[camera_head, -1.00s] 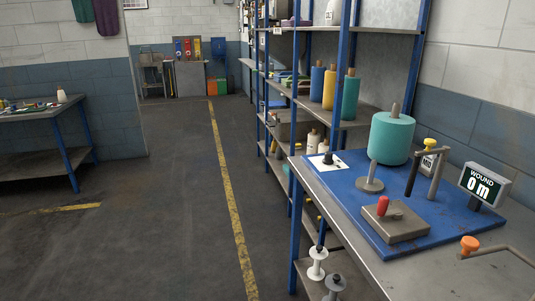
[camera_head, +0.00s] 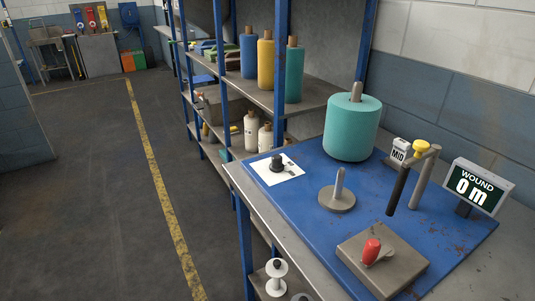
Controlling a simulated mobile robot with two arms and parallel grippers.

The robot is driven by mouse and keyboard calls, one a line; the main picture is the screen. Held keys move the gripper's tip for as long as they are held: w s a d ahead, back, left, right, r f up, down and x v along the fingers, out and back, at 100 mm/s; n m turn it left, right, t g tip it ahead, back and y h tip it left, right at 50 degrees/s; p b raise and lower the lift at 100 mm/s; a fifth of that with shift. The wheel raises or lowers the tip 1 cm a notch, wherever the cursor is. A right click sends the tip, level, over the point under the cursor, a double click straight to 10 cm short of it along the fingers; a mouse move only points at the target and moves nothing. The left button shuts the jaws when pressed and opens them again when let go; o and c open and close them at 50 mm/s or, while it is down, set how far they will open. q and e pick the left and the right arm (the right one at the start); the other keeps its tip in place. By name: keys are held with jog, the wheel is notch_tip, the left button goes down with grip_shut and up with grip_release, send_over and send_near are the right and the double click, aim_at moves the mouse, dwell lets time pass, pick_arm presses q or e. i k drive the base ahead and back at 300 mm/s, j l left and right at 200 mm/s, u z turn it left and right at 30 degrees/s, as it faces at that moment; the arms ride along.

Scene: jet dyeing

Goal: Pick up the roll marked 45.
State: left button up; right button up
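A large teal roll (camera_head: 352,128) stands upright on the blue mat at the back of the workbench. A blue roll (camera_head: 249,54), a yellow roll (camera_head: 265,60) and a smaller teal roll (camera_head: 294,74) stand side by side on the shelf to its left. I cannot read a 45 on any of them. Neither of my grippers is in view.
On the blue mat (camera_head: 280,205) are a short spindle (camera_head: 337,193), a block with a red handle (camera_head: 371,251), posts with a yellow knob (camera_head: 420,147) and a display reading "WOUND 0 m" (camera_head: 478,187). White bottles (camera_head: 251,131) stand on a lower shelf. The floor at left is clear.

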aim_at(265, 134)
jog(key=i+j, duration=0.1)
jog(key=j, duration=0.2)
jog(key=i+j+z, duration=0.1)
jog(key=j, duration=0.2)
jog(key=i+j+z, duration=0.2)
jog(key=j, duration=0.15)
jog(key=i+j+z, duration=0.15)
jog(key=j, duration=0.2)
jog(key=i+j+z, duration=0.2)
jog(key=j, duration=0.2)
jog(key=i+j+z, duration=0.15)
jog(key=j, duration=0.25)
jog(key=i+j+z, duration=0.2)
jog(key=j, duration=0.25)
jog(key=j+z, duration=0.15)
jog(key=j, duration=0.3)
jog(key=i, duration=0.05)
